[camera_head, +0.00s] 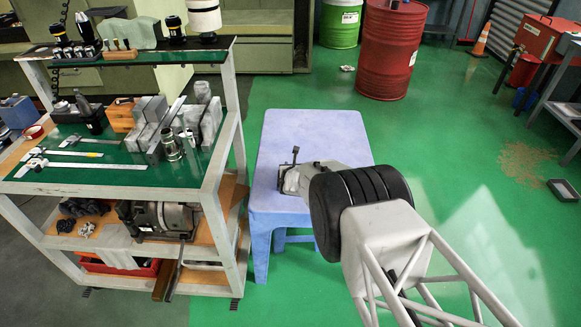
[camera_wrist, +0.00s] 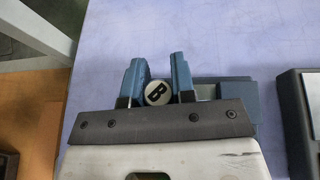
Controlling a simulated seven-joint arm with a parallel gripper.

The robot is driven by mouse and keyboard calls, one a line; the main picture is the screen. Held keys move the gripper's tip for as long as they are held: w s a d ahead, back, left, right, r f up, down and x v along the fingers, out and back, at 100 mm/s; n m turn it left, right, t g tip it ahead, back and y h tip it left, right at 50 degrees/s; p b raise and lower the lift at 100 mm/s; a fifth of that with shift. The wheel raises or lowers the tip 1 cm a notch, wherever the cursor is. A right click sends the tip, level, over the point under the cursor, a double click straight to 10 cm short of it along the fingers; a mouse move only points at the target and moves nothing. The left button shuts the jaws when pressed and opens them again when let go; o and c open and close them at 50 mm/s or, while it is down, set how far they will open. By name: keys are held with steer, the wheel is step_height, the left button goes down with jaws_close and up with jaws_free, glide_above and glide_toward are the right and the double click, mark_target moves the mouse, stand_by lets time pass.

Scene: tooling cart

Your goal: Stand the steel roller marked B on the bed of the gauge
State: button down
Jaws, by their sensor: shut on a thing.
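The steel roller marked B (camera_wrist: 157,93) is between the two blue fingers of my gripper (camera_wrist: 157,70) in the wrist view. Its round end, with a black B on white, faces the wrist camera; its length is hidden beneath. My gripper is shut on it. A blue-grey flat block (camera_wrist: 225,88), apparently part of the gauge, lies just right of the fingers; I cannot tell whether the roller touches it. In the head view my gripper (camera_head: 290,182) is low over the blue table, beside a dark upright piece (camera_head: 295,155) that seems to belong to the gauge. The roller is hidden there.
The pale blue table (camera_head: 315,130) is mostly clear at the back. A dark box with a light top (camera_wrist: 308,115) is at the right of the wrist view. A crowded tool cart (camera_head: 90,178) stands close on the left. A red drum (camera_head: 390,50) stands behind.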

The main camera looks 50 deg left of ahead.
steer(key=shift+f, duration=0.1)
steer(key=c, duration=1.2)
jaws_free()
steer(key=shift+s+f, duration=0.1)
steer(key=shift+f, duration=0.1)
steer(key=shift+r, duration=0.1)
steer(key=shift+r, duration=0.2)
steer(key=shift+v, duration=6)
steer(key=shift+r, duration=0.2)
steer(key=shift+r, duration=0.1)
